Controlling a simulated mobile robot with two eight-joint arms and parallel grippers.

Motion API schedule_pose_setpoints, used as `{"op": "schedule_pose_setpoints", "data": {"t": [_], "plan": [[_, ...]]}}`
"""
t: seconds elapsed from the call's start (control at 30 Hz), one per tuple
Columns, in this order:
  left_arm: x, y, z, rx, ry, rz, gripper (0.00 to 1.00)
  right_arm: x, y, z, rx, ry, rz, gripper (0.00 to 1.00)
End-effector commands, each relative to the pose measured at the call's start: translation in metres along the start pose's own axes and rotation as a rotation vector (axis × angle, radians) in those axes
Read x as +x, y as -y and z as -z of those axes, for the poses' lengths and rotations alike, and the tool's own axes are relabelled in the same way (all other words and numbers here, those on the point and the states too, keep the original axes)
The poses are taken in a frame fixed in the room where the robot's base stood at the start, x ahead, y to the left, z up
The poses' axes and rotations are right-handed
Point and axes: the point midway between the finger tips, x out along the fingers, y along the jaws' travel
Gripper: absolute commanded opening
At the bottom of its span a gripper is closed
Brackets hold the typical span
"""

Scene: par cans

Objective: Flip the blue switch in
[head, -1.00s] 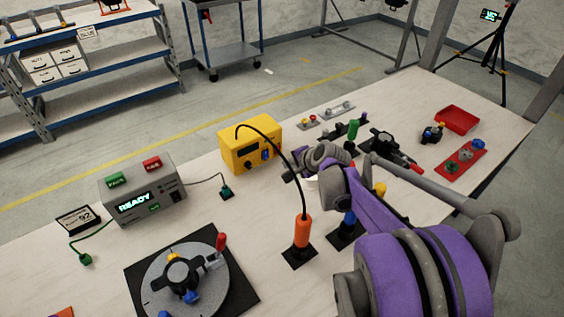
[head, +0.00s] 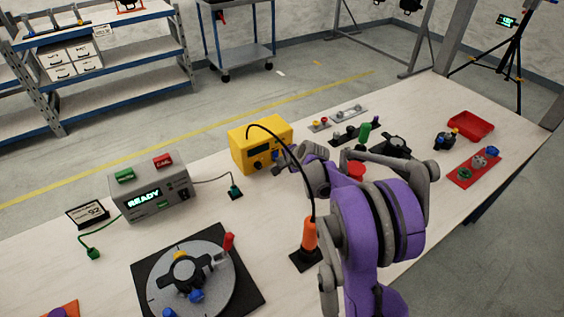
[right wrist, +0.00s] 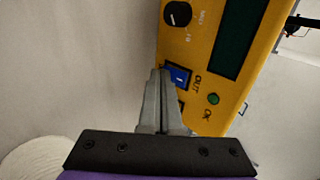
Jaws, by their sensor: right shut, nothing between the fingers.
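The yellow box (head: 249,154) with a dark display stands on the table in the head view. In the right wrist view its yellow face (right wrist: 207,108) fills the upper right. The blue switch (right wrist: 181,77) with a small white mark sits there beside the word OUT, between a black knob and a green light. My right gripper (right wrist: 159,73) is shut and empty, its tips at the switch's left edge in that view. I cannot tell if they touch it. In the head view the right gripper (head: 281,167) is at the box's front. My left gripper is not in view.
A black cable arches from the yellow box to an orange-handled tool (head: 309,236), close to my right arm. A grey READY box (head: 152,191) and a round turntable fixture (head: 215,255) stand to the left. A red tray (head: 470,126) lies at the far right.

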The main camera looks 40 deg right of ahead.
Motion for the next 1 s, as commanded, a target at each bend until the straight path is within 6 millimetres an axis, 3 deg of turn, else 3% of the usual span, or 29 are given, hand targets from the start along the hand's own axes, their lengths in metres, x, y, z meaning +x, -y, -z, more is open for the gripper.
{"op": "schedule_pose_setpoints", "data": {"t": [0.2,1.0], "plan": [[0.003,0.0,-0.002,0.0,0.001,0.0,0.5,0.005,0.0,0.0,0.0,0.0,0.0,0.0],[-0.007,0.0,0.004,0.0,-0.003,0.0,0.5,-0.007,0.013,0.0,0.001,0.0,0.001,0.0]]}}
